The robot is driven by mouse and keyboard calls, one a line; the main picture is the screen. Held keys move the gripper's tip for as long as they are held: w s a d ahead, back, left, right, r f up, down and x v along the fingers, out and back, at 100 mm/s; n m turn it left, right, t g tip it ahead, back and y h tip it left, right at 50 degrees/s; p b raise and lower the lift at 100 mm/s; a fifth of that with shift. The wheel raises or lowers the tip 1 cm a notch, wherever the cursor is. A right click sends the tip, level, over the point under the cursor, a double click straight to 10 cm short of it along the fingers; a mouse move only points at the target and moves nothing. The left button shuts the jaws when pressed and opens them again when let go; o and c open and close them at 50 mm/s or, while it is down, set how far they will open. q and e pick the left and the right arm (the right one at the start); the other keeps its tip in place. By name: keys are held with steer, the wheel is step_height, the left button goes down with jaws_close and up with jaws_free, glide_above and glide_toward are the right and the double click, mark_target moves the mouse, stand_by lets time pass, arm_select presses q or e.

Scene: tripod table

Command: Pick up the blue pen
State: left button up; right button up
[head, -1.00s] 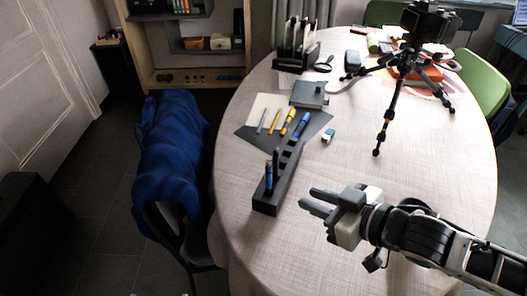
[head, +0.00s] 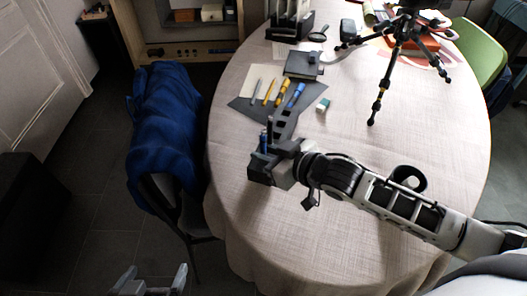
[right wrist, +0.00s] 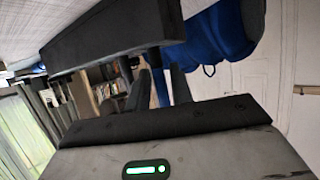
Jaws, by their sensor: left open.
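The blue pen (head: 264,144) stands upright in the front end of the dark slotted holder (head: 284,125). A dark pen stands beside it. My right gripper (head: 268,165) is at the holder's front end, and its fingers are largely hidden in the head view. The right wrist view, turned upside down, shows its fingers on either side of the blue pen (right wrist: 159,90), close to the holder (right wrist: 115,35); whether they touch the pen is unclear. My left gripper (head: 150,281) is open and empty at the bottom left, off the table.
A dark mat (head: 246,106) behind the holder bears several pens and markers, including a blue marker (head: 297,95). An eraser (head: 323,105), a black notebook (head: 304,64) and a tripod (head: 380,85) are farther back. A dark cup (head: 410,178) stands behind my right arm. A chair with a blue jacket (head: 160,125) stands left.

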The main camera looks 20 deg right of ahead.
steer(key=shift+x, duration=1.35)
jaws_close()
steer(key=shift+r, duration=0.1)
